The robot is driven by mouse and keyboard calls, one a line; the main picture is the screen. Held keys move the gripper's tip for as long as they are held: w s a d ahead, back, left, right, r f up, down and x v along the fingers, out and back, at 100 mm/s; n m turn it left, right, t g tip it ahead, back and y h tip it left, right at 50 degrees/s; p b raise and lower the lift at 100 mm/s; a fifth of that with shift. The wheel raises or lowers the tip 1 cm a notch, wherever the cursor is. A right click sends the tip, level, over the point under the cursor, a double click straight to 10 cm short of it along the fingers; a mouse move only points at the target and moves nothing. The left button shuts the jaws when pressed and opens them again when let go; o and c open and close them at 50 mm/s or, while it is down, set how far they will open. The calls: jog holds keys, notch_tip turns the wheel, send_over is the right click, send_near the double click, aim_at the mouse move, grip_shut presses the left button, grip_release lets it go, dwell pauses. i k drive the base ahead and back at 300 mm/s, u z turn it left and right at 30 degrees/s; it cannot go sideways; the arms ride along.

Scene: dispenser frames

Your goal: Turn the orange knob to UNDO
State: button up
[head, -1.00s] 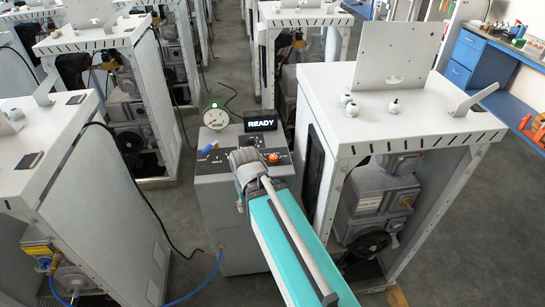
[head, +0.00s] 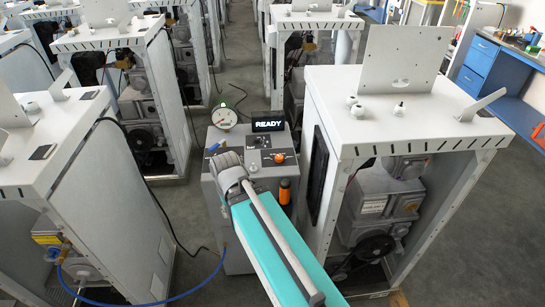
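My gripper is not visible; the arm and wrist hide that area.
A round gauge (head: 224,118) stands at the panel's back left, near a blue-handled part (head: 217,146). An orange-and-black handle (head: 285,191) is at the cabinet's front right. White machine frames (head: 410,120) stand close on both sides. A blue hose (head: 200,283) runs left.

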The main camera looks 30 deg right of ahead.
aim_at(278, 158)
jog(key=u, duration=0.35)
jog(key=i, duration=0.25)
jog(key=z, duration=1.05)
